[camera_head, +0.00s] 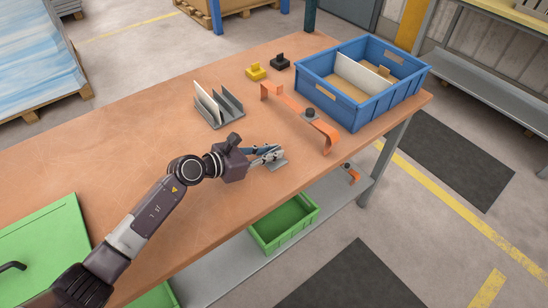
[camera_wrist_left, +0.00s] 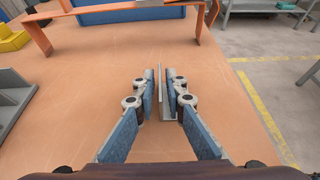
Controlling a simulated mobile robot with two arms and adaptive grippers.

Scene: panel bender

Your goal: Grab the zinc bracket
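The zinc bracket (camera_head: 279,164) is a small grey angle piece lying on the orange-brown tabletop near its front edge. In the left wrist view the bracket (camera_wrist_left: 161,95) has a thin upright flange and a flat foot on the right. My left gripper (camera_head: 266,154) is at the bracket. In the left wrist view its two fingers (camera_wrist_left: 160,90) stand on either side of the flange, with narrow gaps to it. The fingers look open. They hide part of the bracket. My right gripper is not in view.
A long orange bracket (camera_head: 299,110) with a black knob stands behind. A blue divided crate (camera_head: 346,111) is at the back right. A grey slotted rack (camera_head: 219,108) holding a plate, a yellow block (camera_head: 256,72) and a black block (camera_head: 280,62) stand farther back. A green bin (camera_head: 284,222) is below.

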